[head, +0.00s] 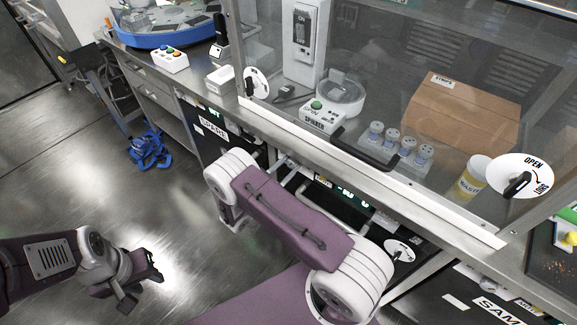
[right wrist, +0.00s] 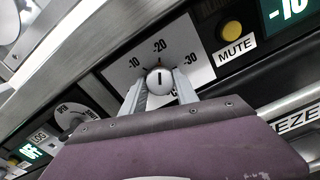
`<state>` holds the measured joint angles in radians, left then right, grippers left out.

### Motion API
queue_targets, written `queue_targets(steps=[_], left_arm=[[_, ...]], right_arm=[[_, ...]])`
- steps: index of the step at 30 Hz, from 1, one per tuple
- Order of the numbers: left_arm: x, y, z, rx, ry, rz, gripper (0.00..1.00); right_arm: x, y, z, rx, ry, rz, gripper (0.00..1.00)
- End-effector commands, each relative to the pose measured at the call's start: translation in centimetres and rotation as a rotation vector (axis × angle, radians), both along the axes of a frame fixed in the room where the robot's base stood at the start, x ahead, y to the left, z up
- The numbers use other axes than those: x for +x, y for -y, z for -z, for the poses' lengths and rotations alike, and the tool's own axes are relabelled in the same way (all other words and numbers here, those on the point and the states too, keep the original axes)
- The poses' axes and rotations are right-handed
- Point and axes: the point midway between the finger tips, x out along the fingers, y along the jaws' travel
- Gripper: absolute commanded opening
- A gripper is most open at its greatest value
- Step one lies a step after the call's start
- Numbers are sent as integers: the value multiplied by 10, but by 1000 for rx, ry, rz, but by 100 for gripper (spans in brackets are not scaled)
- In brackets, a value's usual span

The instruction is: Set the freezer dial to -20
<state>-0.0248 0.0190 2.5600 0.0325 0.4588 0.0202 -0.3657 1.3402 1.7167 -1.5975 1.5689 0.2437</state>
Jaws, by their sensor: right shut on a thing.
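My right gripper (right wrist: 160,86) is shut on the knob, one grey finger on each side. In the head view my right arm covers the dial. A green display (right wrist: 288,10) to the right of the dial reads about -10, partly cut off. My left gripper (head: 141,288) hangs empty over the floor, its jaws apart.
A yellow MUTE button (right wrist: 232,29) sits just right of the dial plate. Another dial marked OPEN (right wrist: 68,116) is at the left. Above is a glass-fronted hood with a black handle (head: 366,150).

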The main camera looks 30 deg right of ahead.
Motion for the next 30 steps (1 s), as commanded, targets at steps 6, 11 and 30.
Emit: queue_targets(steps=[6, 11, 30], left_arm=[[0, 0, 0, 0, 0, 0, 36], [0, 0, 0, 0, 0, 0, 36], [0, 0, -5, 0, 0, 0, 36]], right_arm=[[0, 0, 1, 1, -3, 0, 57], [0, 0, 0, 0, -1, 0, 57], [-35, -84, 1, 1, -3, 0, 57]])
